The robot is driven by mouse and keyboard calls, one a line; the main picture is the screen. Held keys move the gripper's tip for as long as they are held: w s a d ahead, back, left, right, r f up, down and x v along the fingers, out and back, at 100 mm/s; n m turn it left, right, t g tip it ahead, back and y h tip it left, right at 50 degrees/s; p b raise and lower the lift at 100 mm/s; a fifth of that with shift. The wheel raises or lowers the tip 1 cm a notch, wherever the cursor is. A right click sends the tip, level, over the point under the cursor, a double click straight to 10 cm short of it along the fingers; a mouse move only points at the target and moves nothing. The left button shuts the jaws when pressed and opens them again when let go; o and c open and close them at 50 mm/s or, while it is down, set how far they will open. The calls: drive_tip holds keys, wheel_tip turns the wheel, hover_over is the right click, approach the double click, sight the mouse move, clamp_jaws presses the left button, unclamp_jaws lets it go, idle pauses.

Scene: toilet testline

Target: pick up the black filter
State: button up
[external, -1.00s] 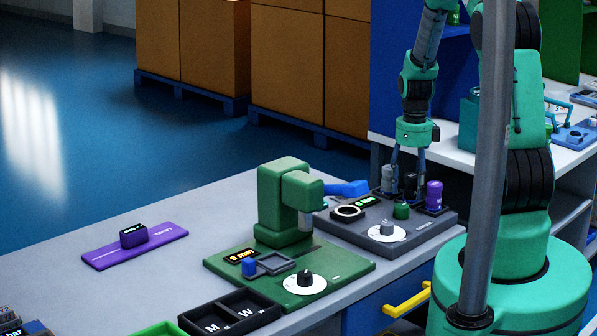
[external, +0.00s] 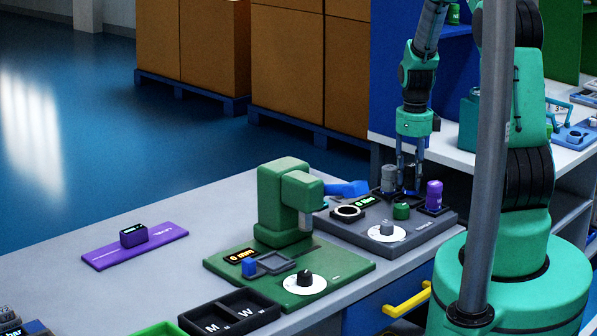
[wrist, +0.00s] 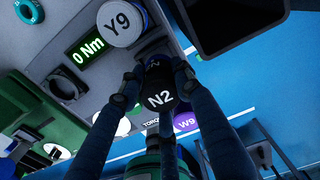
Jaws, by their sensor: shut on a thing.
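The black filter (wrist: 158,99), marked N2 on its round end, sits between my fingertips in the wrist view. In the external view my gripper (external: 410,186) points down at the back of the dark grey torque station (external: 400,238). There the filter is small and mostly hidden by the fingers. I cannot tell whether it is clear of the station.
A grey cylinder (external: 388,178), marked Y9 in the wrist view (wrist: 121,23), stands close to my gripper. A purple cylinder (external: 433,195) and a green one (external: 401,211) stand nearby. A green press (external: 285,200) stands to the left.

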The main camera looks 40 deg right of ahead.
wheel_tip(320, 180, up, 7)
drive_tip(key=shift+r+p, duration=0.1)
drive_tip(key=shift+p, duration=0.35)
